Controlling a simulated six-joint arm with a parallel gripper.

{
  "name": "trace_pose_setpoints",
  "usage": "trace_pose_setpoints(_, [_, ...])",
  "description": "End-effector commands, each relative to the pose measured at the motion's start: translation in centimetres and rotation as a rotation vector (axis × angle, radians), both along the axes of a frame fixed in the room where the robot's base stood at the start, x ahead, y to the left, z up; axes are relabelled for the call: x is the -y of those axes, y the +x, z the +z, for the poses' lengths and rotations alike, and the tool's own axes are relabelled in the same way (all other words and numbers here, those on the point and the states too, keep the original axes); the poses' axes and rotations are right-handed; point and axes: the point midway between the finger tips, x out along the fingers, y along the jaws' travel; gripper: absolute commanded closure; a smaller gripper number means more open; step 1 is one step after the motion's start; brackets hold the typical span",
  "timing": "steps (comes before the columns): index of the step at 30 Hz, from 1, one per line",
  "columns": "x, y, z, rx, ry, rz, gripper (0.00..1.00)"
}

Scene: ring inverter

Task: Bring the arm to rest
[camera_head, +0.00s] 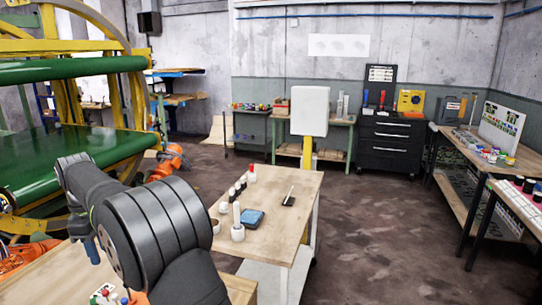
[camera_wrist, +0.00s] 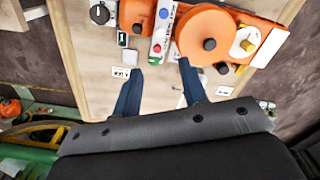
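My gripper (camera_wrist: 161,66) shows in the wrist view as two blue fingers, spread apart with a clear gap and nothing held between them. The fingers point over a light wooden table (camera_wrist: 90,60), short of an orange device (camera_wrist: 205,35) on it. In the head view my arm fills the lower left, and a blue finger of my gripper (camera_head: 92,252) hangs down left of the dark wrist. The rest of the gripper is hidden there behind the arm.
A wooden workbench (camera_head: 275,205) with several white pegs and a blue tray (camera_head: 252,218) stands right of my arm. A yellow-framed machine with green rollers (camera_head: 75,68) is at the left. Small cards (camera_wrist: 121,72) lie near the fingers. Open floor (camera_head: 370,225) lies to the right.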

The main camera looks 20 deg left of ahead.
Motion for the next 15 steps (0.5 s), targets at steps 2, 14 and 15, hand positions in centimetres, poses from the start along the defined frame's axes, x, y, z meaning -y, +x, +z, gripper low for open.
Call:
trace_pose_setpoints(2, [-0.1, 0.0, 1.7, 0.001, 0.004, 0.0, 0.61])
trace_pose_setpoints(14, [3.1, 0.3, 4.2, -0.024, 0.127, -0.132, 0.61])
trace_pose_setpoints(15, [3.4, 0.3, 4.3, -0.029, 0.14, -0.146, 0.61])
